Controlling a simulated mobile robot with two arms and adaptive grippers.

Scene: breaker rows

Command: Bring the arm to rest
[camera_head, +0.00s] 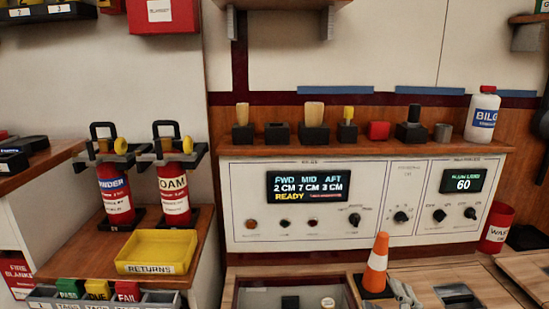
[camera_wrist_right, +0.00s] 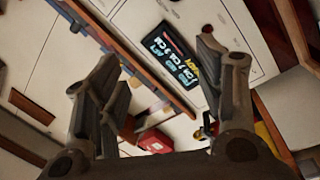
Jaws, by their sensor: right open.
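My right gripper (camera_wrist_right: 160,55) shows in the right wrist view with its two dark fingers spread wide apart and nothing between them. Past the fingers, tilted in that view, is the panel display (camera_wrist_right: 172,68). The same display (camera_head: 308,186) is in the middle of the head view, on a white control panel (camera_head: 250,208), and reads FWD, MID, AFT and READY. A dark shape cuts into the head view at the right edge; I cannot tell what it is. My left gripper is in neither view.
A wooden shelf (camera_head: 360,148) above the panel holds several blocks and a white bottle (camera_head: 482,115). An orange cone (camera_head: 376,262) stands below the panel. A yellow returns tray (camera_head: 157,250) and two red extinguishers, one marked FOAM (camera_head: 174,192), stand at left.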

